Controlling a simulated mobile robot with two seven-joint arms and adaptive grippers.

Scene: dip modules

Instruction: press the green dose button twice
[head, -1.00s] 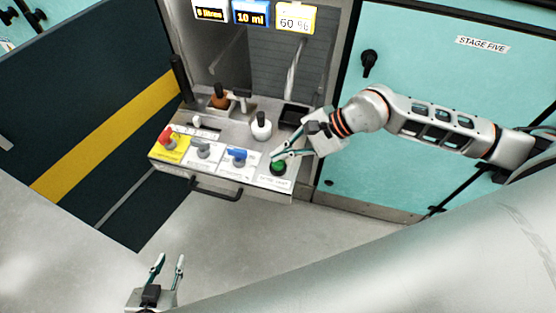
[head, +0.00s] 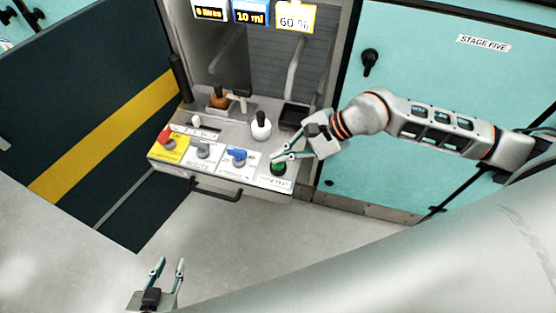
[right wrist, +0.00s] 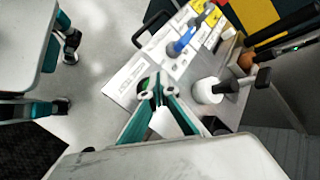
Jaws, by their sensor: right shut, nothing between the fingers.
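The green dose button (head: 278,168) sits at the right front of the grey control panel, on a white label. My right gripper (head: 274,158) is shut and empty. Its fingertips are just above and behind the button in the head view. In the right wrist view, the shut fingertips (right wrist: 153,93) overlap the button, and only a little green shows beside them. I cannot tell whether they touch it. My left gripper (head: 171,261) is open and empty, low in the head view, away from the panel.
A blue lever (head: 237,154), a grey lever (head: 203,149) and a red handle (head: 166,137) line the panel's front to the left. A white bottle-shaped knob (head: 261,127) stands behind the button. A black bar handle (head: 215,190) juts from the panel's front. Displays (head: 251,13) hang above.

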